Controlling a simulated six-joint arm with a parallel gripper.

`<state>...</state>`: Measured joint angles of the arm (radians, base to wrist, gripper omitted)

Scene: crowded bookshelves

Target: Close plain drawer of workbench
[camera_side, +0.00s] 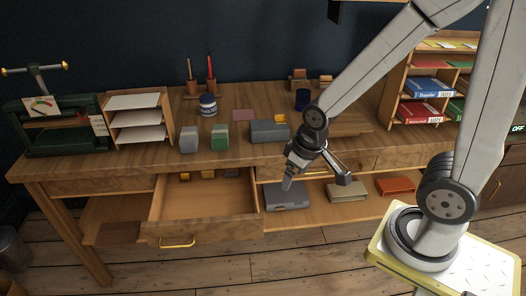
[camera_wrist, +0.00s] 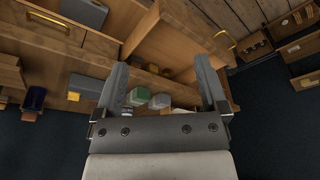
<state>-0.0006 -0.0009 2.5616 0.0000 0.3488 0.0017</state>
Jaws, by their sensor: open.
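The workbench (camera_side: 130,160) has a plain wooden drawer (camera_side: 205,203) pulled open at its left-centre in the side view. Its brass handle (camera_side: 177,242) is on the front panel. Small yellow and grey items lie at the drawer's back. In the wrist view the drawer (camera_wrist: 180,42) is at the top centre, with its handle (camera_wrist: 224,40) to the right. My gripper (camera_side: 316,180) is open and empty, right of the drawer, over the open shelf under the worktop. In the wrist view my gripper (camera_wrist: 162,75) shows both fingers spread, with nothing between them.
A grey box (camera_side: 287,196), a tan box (camera_side: 347,190) and an orange box (camera_side: 395,186) sit on the lower shelf. The worktop holds grey and green blocks, a striped jar (camera_side: 208,105) and a paper rack (camera_side: 138,117). Floor before the drawer is clear.

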